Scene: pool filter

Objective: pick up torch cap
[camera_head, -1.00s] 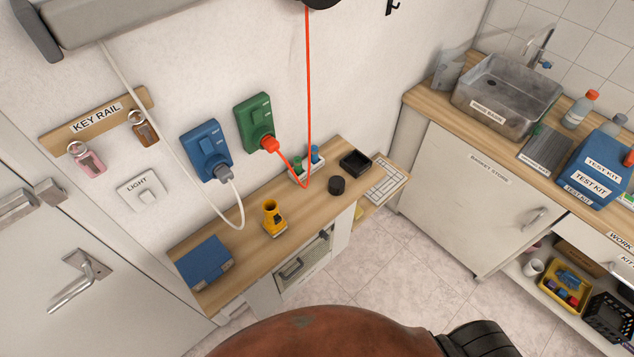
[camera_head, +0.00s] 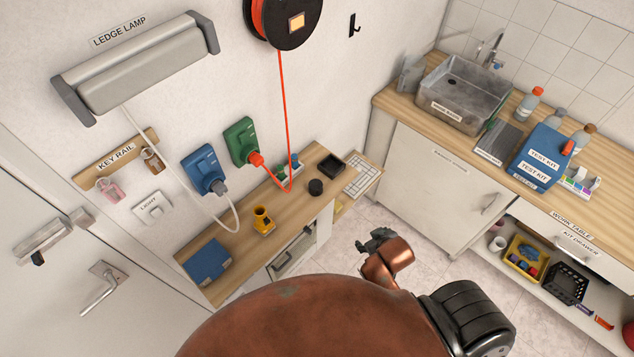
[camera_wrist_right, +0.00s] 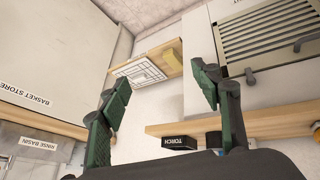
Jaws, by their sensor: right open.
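A short black cylinder (camera_head: 316,187), which looks like the torch cap, stands on the narrow wooden ledge in the head view. A yellow torch body (camera_head: 262,220) stands upright on the same ledge, to its left. My right gripper (camera_head: 375,240) is in front of the ledge, to the right of the cylinder and apart from it. In the right wrist view its green fingers (camera_wrist_right: 160,90) are spread with nothing between them. My left gripper is not in view.
The ledge (camera_head: 235,238) also holds a blue box (camera_head: 206,261) and a black tray (camera_head: 331,165). An orange cord (camera_head: 284,120) and a white cord (camera_head: 150,140) hang over it. A cabinet (camera_head: 430,180) stands to the right, with open floor between.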

